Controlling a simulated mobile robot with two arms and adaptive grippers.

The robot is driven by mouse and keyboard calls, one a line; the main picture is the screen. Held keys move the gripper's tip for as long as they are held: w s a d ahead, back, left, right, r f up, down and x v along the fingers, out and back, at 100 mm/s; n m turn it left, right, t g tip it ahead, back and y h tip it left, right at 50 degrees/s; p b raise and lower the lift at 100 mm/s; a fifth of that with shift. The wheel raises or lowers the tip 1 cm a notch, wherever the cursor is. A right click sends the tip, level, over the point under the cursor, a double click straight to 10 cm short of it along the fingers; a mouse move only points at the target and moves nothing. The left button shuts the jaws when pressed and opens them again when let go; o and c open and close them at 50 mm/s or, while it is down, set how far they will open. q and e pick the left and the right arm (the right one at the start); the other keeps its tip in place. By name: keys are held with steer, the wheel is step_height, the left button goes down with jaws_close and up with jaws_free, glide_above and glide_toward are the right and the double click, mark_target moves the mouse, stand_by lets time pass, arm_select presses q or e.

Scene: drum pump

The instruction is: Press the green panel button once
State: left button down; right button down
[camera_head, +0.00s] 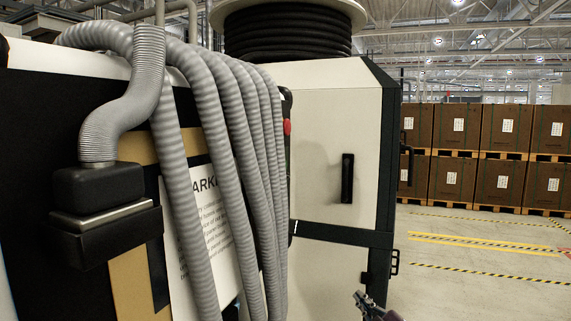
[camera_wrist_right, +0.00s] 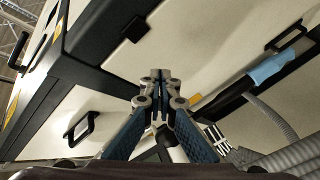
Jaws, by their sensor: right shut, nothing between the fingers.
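I cannot make out the green button in either view. In the head view a dark panel edge with a red button (camera_head: 287,127) shows just behind the grey hoses, and the rest of that panel is largely hidden by them. My right gripper (camera_head: 361,297) is low in the head view, in front of the lower part of the white cabinet. In the right wrist view the same gripper (camera_wrist_right: 160,76) has its fingertips together, with nothing between them. It points at the cabinet's pale, black-edged surfaces. My left gripper is not in view.
Several grey corrugated hoses (camera_head: 205,100) hang over the machine at left. The white cabinet (camera_head: 335,120) has a black handle (camera_head: 347,178) and carries a black hose reel (camera_head: 287,33). Stacked brown boxes (camera_head: 456,128) stand far right, with open floor (camera_head: 450,285) before them.

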steer(key=s+a+r+n+y, duration=0.2)
steer(key=r, duration=1)
steer(key=s+a+r+n+t+y+p, duration=0.1)
steer(key=s+a+r+n+y, duration=0.1)
steer(key=r, duration=1)
steer(key=s+a+r+n+t+y, duration=0.1)
steer(key=s+a+r+n+y, duration=0.1)
steer(key=r, duration=1)
steer(key=shift+s+a+n+y, duration=0.15)
steer(key=shift+a+n+y, duration=0.55)
steer(key=shift+a+n, duration=0.5)
steer(key=shift+r, duration=0.1)
steer(key=w+a+b, duration=0.1)
steer(key=w+a, duration=0.1)
steer(key=a, duration=0.6)
steer(key=shift+w+a, duration=0.15)
steer(key=shift+w, duration=0.2)
steer(key=shift+a, duration=0.15)
steer(key=shift+w+a, duration=0.1)
steer(key=shift+a, duration=0.15)
